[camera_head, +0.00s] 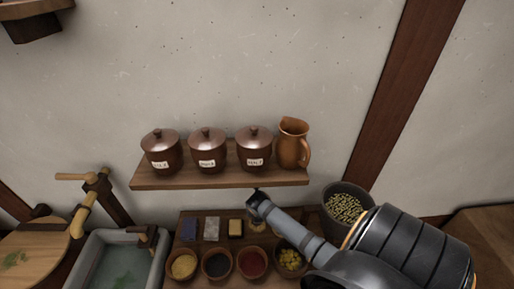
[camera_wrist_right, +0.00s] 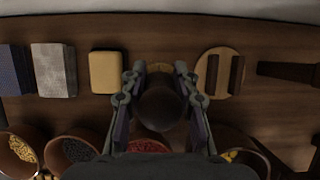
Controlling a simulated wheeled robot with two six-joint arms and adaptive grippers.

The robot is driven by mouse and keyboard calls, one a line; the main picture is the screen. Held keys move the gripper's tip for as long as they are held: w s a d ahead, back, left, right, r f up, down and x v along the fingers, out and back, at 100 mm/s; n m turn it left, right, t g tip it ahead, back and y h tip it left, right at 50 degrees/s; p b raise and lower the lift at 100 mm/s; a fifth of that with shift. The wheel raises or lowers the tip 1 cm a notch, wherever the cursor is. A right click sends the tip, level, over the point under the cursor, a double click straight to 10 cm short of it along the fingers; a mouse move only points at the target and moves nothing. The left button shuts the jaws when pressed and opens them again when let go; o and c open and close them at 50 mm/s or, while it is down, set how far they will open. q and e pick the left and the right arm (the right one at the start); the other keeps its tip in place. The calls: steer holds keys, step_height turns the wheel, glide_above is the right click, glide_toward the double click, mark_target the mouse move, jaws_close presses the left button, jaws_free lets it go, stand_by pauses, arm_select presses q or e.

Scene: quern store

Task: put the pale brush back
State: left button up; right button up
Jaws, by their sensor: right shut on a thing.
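My right gripper (camera_head: 256,198) reaches in from the right over the low wooden board. In the right wrist view its fingers (camera_wrist_right: 160,104) are closed around a dark, round-topped thing (camera_wrist_right: 162,108). A thin yellowish edge shows just beyond it. No bristles show, so I cannot tell for sure that this is the pale brush. A small pale shape (camera_head: 257,226) shows under the gripper in the head view, partly hidden. A round wooden disc with two dark bars (camera_wrist_right: 211,74) lies right of the fingers. My left gripper is not in view.
Blue, grey and yellow blocks (camera_head: 236,228) lie left of the gripper, with several bowls (camera_head: 217,264) in front. A shelf (camera_head: 220,181) above holds three labelled jars and a jug (camera_head: 292,143). A grain pot (camera_head: 345,206) stands right; a stone basin (camera_head: 95,245) stands left.

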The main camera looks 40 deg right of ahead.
steer(key=shift+w+d+f, duration=0.2)
steer(key=shift+w+f, duration=0.1)
steer(key=shift+f, duration=0.15)
steer(key=shift+w+d+f, duration=0.1)
steer(key=shift+f, duration=0.15)
step_height(320, 180, down, 3)
steer(key=shift+w+d+f, duration=0.1)
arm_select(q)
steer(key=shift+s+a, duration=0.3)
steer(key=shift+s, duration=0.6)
arm_select(e)
steer(key=shift+f, duration=0.1)
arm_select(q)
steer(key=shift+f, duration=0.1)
arm_select(e)
steer(key=shift+f, duration=0.1)
steer(key=o, duration=1)
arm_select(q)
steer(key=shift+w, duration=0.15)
